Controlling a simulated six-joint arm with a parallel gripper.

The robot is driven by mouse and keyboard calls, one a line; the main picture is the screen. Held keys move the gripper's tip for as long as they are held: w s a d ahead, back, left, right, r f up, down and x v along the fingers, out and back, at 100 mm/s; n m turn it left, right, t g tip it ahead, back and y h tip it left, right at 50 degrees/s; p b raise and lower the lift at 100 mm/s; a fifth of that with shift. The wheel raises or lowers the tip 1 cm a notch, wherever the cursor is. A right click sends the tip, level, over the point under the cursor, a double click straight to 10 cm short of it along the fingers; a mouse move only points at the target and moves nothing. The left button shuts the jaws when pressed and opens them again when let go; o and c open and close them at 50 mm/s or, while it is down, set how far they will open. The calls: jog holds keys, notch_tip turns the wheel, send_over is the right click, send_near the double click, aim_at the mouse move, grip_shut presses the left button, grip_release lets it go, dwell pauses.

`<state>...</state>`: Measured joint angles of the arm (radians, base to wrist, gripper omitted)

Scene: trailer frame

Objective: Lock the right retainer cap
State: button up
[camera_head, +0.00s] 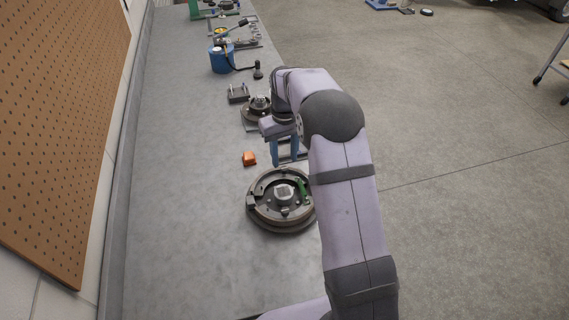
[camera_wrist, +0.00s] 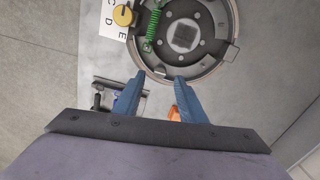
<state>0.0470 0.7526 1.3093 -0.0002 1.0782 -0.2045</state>
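A round drum-brake assembly (camera_head: 265,217) lies flat on the bench, with a grey hub in its middle and a green spring (camera_head: 303,190) on its right side. In the wrist view the brake fills the top, with the green spring (camera_wrist: 153,27) at its left. I cannot tell the right retainer cap apart from the other small brake parts. My gripper (camera_head: 284,164) has two blue fingers and stands just beyond the brake in the head view. In the wrist view its fingertips (camera_wrist: 160,76) are apart, with nothing between them, by the brake's near rim.
An orange block (camera_head: 249,158) sits on the bench left of my gripper. Behind stand a metal fixture (camera_head: 238,93), another round part (camera_head: 258,106) and a blue container (camera_head: 221,60). A yellow knob (camera_wrist: 123,15) lies over a lettered white sheet. The bench left of the brake is clear.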

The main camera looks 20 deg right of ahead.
aim_at(285, 170)
jog(key=shift+r+b, duration=0.35)
jog(key=shift+r, duration=1.5)
jog(key=shift+s, duration=0.15)
jog(key=shift+s+r, duration=0.1)
jog(key=shift+s, duration=0.25)
jog(key=s+a+f+m, duration=0.1)
jog(key=s, duration=1.3)
jog(key=s+a+f, duration=0.1)
jog(key=s+f, duration=0.1)
jog(key=s, duration=1.2)
jog(key=shift+a+f+m, duration=0.2)
jog(key=shift+f+m, duration=0.1)
jog(key=shift+m, duration=0.1)
jog(key=shift+s, duration=0.1)
